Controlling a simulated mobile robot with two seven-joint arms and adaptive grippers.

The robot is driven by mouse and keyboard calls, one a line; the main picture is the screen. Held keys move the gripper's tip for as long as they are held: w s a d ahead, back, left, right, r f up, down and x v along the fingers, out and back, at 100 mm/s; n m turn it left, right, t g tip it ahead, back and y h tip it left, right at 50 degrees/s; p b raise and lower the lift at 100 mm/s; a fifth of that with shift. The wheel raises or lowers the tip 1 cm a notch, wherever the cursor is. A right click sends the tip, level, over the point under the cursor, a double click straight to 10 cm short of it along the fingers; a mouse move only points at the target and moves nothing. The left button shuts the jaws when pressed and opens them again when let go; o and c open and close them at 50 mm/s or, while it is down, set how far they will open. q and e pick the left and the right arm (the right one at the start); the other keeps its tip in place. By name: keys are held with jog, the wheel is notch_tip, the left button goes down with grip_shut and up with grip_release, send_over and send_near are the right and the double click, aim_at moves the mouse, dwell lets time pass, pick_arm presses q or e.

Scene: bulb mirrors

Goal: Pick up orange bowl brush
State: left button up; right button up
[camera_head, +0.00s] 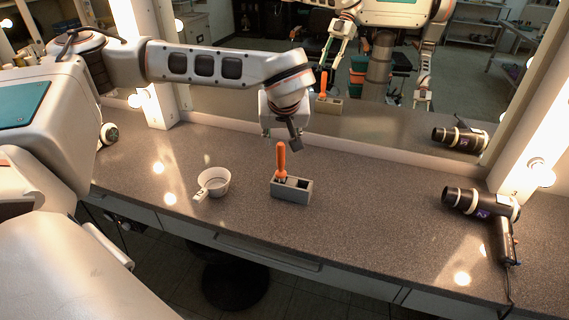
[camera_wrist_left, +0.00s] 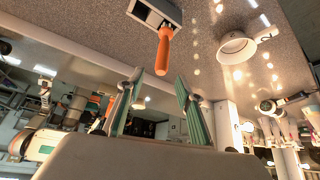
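The orange bowl brush (camera_head: 281,160) stands upright, handle up, in a grey two-slot holder (camera_head: 291,190) on the counter. Its lower end is hidden in the holder. My left gripper (camera_head: 282,136) is just above and behind the handle, empty and not touching it as far as I can tell. In the left wrist view my left gripper (camera_wrist_left: 160,78) shows two green fingers spread apart. There the brush handle (camera_wrist_left: 164,50) lies beyond the fingertips, roughly between them, with the holder (camera_wrist_left: 155,13) at the top edge. My right gripper does not show directly.
A white bowl with a handle (camera_head: 214,182) stands left of the holder. A black hair dryer (camera_head: 482,203) with a cord lies at the right. A large mirror (camera_head: 385,125) runs behind the counter and reflects my arms. Counter space (camera_head: 375,205) right of the holder is clear.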

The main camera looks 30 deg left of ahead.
aim_at(281, 146)
pick_arm(q)
jog(key=x, duration=0.6)
jog(key=shift+s+f, duration=0.15)
jog(key=shift+f, duration=0.35)
grip_shut()
